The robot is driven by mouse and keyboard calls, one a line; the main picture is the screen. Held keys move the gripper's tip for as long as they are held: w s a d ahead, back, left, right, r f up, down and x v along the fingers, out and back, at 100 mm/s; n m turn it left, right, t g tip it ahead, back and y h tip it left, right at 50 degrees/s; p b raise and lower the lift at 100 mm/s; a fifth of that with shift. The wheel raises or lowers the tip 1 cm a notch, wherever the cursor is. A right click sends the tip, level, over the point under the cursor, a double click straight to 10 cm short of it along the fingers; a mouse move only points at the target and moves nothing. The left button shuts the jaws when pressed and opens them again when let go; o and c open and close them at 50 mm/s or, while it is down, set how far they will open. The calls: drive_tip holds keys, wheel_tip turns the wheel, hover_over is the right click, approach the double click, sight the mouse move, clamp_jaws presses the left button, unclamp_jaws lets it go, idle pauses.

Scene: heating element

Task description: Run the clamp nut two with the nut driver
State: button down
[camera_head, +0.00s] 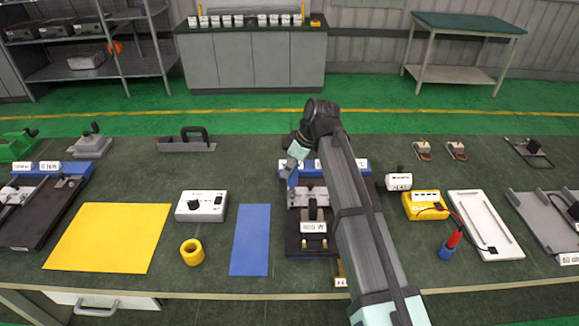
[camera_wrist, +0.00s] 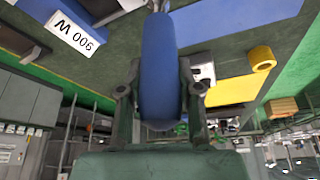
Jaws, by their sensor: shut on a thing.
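My gripper (camera_wrist: 160,92) is shut on the thick blue handle of the nut driver (camera_wrist: 160,60), with one finger on each side of it. In the head view my gripper (camera_head: 296,158) hangs at the left rear of the middle fixture (camera_head: 297,247), partly behind my arm. The nut driver (camera_head: 292,178) points down there, near the fixture's left side; its tip cannot be made out. The fixture is a dark base with metal clamp parts and a white label. The clamp nuts are too small or hidden to tell apart, and contact with one cannot be judged.
A blue mat (camera_head: 250,240), a yellow mat (camera_head: 108,237), a yellow ring (camera_head: 191,252) and a white control box (camera_head: 202,206) lie left of the fixture. A yellow meter (camera_head: 426,206) and white tray (camera_head: 483,225) lie right. My arm covers the fixture's right side.

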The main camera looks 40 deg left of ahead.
drive_tip(key=shift+d+f+b, duration=0.1)
drive_tip(key=shift+f+b, duration=0.25)
drive_tip(key=shift+f, duration=0.6)
idle(1.3)
drive_tip(key=shift+r+p, duration=1.5)
drive_tip(key=shift+r, duration=1.6)
